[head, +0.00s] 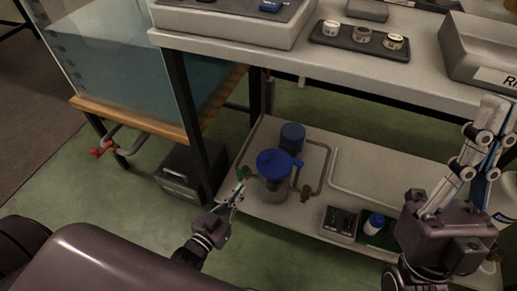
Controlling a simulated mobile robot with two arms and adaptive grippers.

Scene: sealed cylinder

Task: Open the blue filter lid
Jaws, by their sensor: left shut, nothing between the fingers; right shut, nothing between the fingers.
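The blue filter lid (272,160) sits on top of a grey, translucent filter housing (268,188) on the lower shelf. A blue handle-like tab sticks out at the lid's right side, and the lid looks closed. My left gripper (240,190) is shut and empty, just left of the housing near a green valve handle (243,173); I cannot tell whether it touches anything. My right gripper (492,128) is shut and empty, raised at the right, well away from the lid.
A second blue-topped cylinder (292,136) stands behind the filter. A brown valve handle (306,193) is to its right. A grey box (340,223) and a blue-capped bottle (375,224) stand at the shelf's front. A water tank (120,75) is at the left.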

